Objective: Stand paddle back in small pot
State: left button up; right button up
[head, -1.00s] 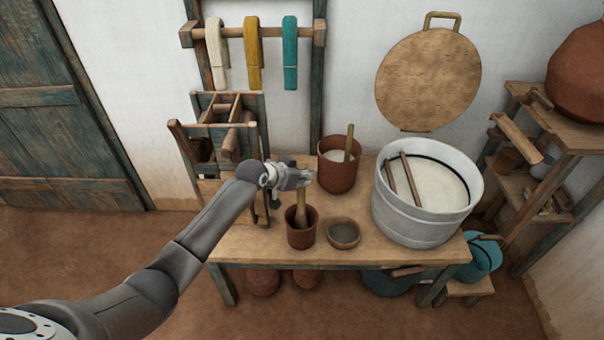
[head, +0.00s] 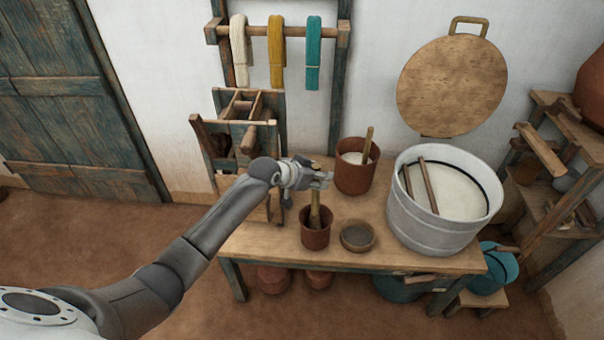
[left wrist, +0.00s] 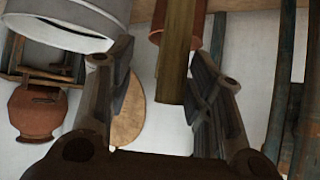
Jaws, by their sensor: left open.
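The small brown pot (head: 315,240) stands near the front edge of the wooden table, left of a shallow bowl. The wooden paddle (head: 315,212) stands in it, leaning slightly, its lower end hidden inside. My left gripper (head: 326,178) is open above the small pot, by the paddle's upper end. In the left wrist view a wooden bar, apparently the paddle (left wrist: 178,50), reaches between the two spread fingers (left wrist: 160,72), nearer the right one. I see a gap on its left; contact on the right cannot be told. My right gripper is not in view.
A larger brown pot (head: 354,180) with white contents and a stick stands behind. The shallow bowl (head: 357,237) is close right of the small pot. A big metal tub (head: 437,232) with sticks fills the table's right side. A wooden frame (head: 245,130) stands behind my left arm.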

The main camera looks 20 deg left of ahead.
pick_arm(q)
jog(key=v, duration=1)
jog(key=s+a+f+n+g+y, duration=0.1)
jog(key=s+a+f, duration=0.15)
jog(key=f, duration=0.85)
jog(key=s+a+f+n+g+y, duration=0.1)
jog(key=s+a+f+n, duration=0.15)
jog(key=f, duration=0.75)
jog(key=s+f+g+y, duration=0.1)
jog(key=s+f+g, duration=0.1)
jog(key=s+f, duration=1.15)
jog(key=s+d+f+g, duration=0.1)
jog(key=s+f, duration=0.5)
jog(key=s, duration=0.5)
jog(key=s+d+f+m+g, duration=0.1)
jog(key=s+d+f+g, duration=0.1)
jog(key=s+f, duration=0.4)
jog(key=s+d+f+g, duration=0.1)
jog(key=s+f, duration=0.5)
jog(key=s, duration=1.1)
jog(key=shift+d+g+y, duration=0.3)
jog(key=shift+d+y, duration=0.05)
jog(key=shift+y, duration=0.05)
jog(key=shift+w+m, duration=0.1)
jog(key=shift+m, duration=0.15)
jog(key=shift+c, duration=0.4)
